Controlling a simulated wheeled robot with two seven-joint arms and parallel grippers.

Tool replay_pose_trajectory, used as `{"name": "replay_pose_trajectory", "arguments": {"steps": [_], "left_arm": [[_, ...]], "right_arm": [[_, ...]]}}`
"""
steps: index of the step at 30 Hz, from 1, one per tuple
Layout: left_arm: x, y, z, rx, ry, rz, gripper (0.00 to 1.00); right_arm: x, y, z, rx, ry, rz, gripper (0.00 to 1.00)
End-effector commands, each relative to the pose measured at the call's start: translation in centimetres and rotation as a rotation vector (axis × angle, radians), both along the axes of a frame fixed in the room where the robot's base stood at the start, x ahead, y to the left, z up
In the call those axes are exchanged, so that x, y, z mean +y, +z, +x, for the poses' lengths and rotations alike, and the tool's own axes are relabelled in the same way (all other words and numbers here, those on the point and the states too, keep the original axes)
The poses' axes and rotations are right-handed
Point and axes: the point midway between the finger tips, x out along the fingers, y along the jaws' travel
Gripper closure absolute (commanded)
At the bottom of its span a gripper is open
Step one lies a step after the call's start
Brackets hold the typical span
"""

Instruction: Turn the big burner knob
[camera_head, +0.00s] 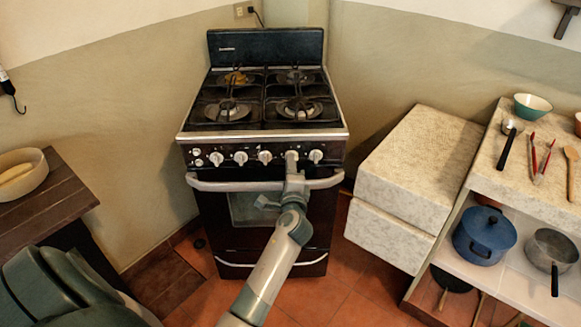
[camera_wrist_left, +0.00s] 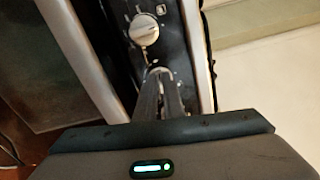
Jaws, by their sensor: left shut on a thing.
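The stove (camera_head: 265,150) has a row of white knobs on its front panel. My left gripper (camera_head: 291,163) is at the knob second from the right (camera_head: 291,155) and is shut on it. In the left wrist view the fingers (camera_wrist_left: 160,85) close around this knob (camera_wrist_left: 159,71), which they largely hide. A neighbouring white knob (camera_wrist_left: 144,29) is fully visible beyond it. No label shows which knob is for the big burner. My right gripper is not in view.
The oven door handle (camera_head: 225,186) runs just below the knobs, close to my left gripper. A pale stone-topped block (camera_head: 420,150) stands right of the stove. A shelf with a blue pot (camera_head: 484,235) is farther right. A wooden table (camera_head: 45,205) stands left.

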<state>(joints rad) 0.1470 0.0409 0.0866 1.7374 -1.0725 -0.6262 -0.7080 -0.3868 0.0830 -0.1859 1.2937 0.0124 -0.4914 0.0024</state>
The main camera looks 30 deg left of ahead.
Motion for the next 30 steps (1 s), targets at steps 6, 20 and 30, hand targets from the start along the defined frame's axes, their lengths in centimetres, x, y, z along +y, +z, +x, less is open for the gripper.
{"name": "replay_pose_trajectory", "arguments": {"steps": [6,20,30], "left_arm": [[0.03,-0.12,-0.05,-0.004,0.001,-0.009,1.00],[0.00,-0.07,-0.01,-0.005,0.000,-0.008,0.73],[-0.52,-0.07,-0.65,-0.006,-0.001,-0.008,0.73]], "right_arm": [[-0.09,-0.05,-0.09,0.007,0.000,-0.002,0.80],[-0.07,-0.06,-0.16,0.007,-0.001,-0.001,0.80],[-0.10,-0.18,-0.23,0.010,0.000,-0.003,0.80]]}}
